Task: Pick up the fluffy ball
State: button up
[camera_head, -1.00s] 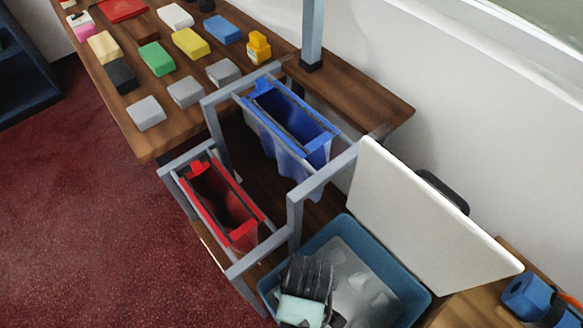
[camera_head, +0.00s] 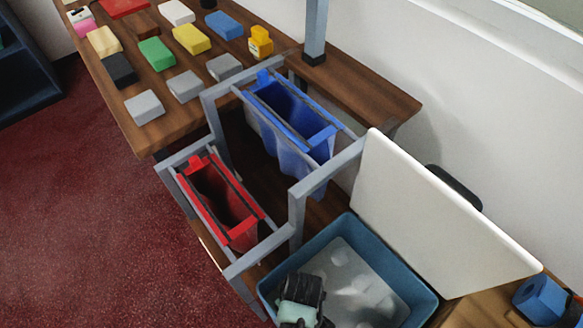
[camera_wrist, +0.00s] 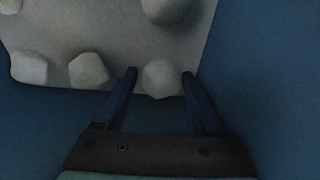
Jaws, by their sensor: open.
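Several pale, rounded, fluffy-looking lumps lie on a grey sheet in the blue bin; I cannot tell which one the task names. In the wrist view, one pale ball (camera_wrist: 160,78) shows between the tips of my open gripper (camera_wrist: 160,74), with a gap on each side. Whether it is level with the tips or below them is unclear. Other lumps (camera_wrist: 88,70) lie to the left, and a larger one (camera_wrist: 167,9) lies farther up. In the head view, my gripper (camera_head: 301,290) is low inside the bin, its fingertips hidden, with pale lumps (camera_head: 339,257) beyond it.
The blue bin's walls (camera_head: 392,263) surround my gripper closely. A white panel (camera_head: 435,220) stands behind it. A grey frame with a red bin (camera_head: 243,236) and a blue bin (camera_head: 317,139) is at left. Colored blocks (camera_head: 190,39) lie on the wooden counter (camera_head: 160,130).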

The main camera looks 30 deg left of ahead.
jog(key=c, duration=0.5)
jog(key=shift+c, duration=0.2)
jog(key=shift+r, duration=0.1)
